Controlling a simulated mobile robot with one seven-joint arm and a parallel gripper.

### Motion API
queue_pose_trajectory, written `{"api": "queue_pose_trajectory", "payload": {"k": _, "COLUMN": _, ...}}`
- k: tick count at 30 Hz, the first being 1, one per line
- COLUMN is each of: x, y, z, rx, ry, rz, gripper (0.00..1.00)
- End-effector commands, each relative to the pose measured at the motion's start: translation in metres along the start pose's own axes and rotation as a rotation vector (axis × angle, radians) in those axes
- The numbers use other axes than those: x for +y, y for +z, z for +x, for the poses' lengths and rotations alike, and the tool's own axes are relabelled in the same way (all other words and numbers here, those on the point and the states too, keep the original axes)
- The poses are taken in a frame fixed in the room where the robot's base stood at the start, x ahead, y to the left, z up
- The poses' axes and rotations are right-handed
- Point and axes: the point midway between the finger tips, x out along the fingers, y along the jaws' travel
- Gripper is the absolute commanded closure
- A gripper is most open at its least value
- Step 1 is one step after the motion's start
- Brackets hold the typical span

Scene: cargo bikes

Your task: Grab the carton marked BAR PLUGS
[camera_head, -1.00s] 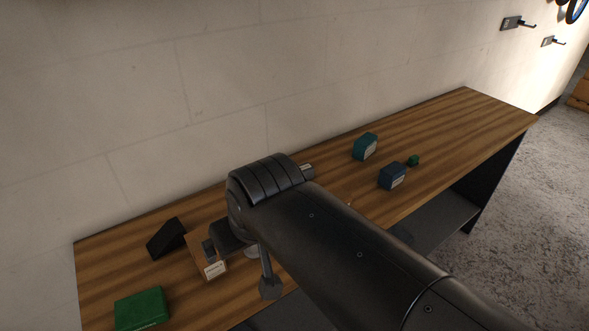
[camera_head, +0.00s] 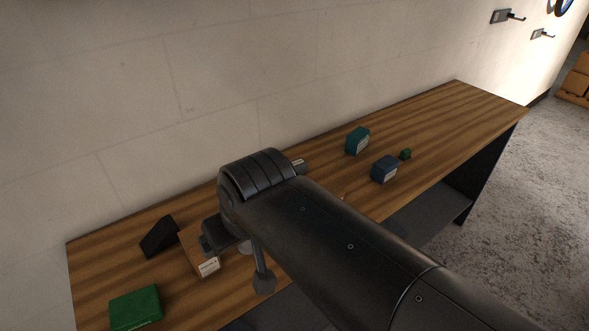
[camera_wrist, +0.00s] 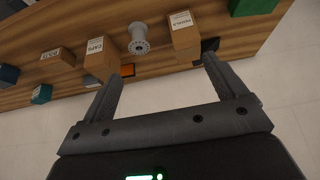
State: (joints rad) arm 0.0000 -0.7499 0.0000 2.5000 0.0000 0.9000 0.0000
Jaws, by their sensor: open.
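Several brown cartons with white labels stand on the wooden bench. In the wrist view one carton (camera_wrist: 185,40) is right of centre, one (camera_wrist: 98,62) is left of centre, and a smaller one (camera_wrist: 60,58) is further left. The right-hand carton also shows in the head view (camera_head: 199,253), partly behind my arm. My gripper (camera_wrist: 160,73) is open and empty, its fingers spread below the cartons in the wrist view. My arm hides the other cartons in the head view.
On the bench (camera_head: 450,115) are a green box (camera_head: 136,307), a black wedge-shaped thing (camera_head: 159,237), a teal box (camera_head: 357,141), a blue box (camera_head: 384,169) and a small green item (camera_head: 405,154). A grey spool (camera_wrist: 138,38) stands between two cartons. A pale wall runs behind. The bench's far right end is clear.

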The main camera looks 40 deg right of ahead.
Motion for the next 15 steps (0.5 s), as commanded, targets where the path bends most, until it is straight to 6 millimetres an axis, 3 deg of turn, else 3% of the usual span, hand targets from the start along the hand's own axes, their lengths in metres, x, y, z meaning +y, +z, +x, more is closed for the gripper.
{"api": "queue_pose_trajectory", "payload": {"k": 8, "x": 0.004, "y": -0.012, "z": 0.000, "rx": -0.016, "ry": 0.011, "rz": 0.000, "gripper": 0.11}}
{"api": "queue_pose_trajectory", "payload": {"k": 15, "x": 0.031, "y": -0.068, "z": 0.007, "rx": -0.098, "ry": 0.059, "rz": 0.001, "gripper": 0.11}}
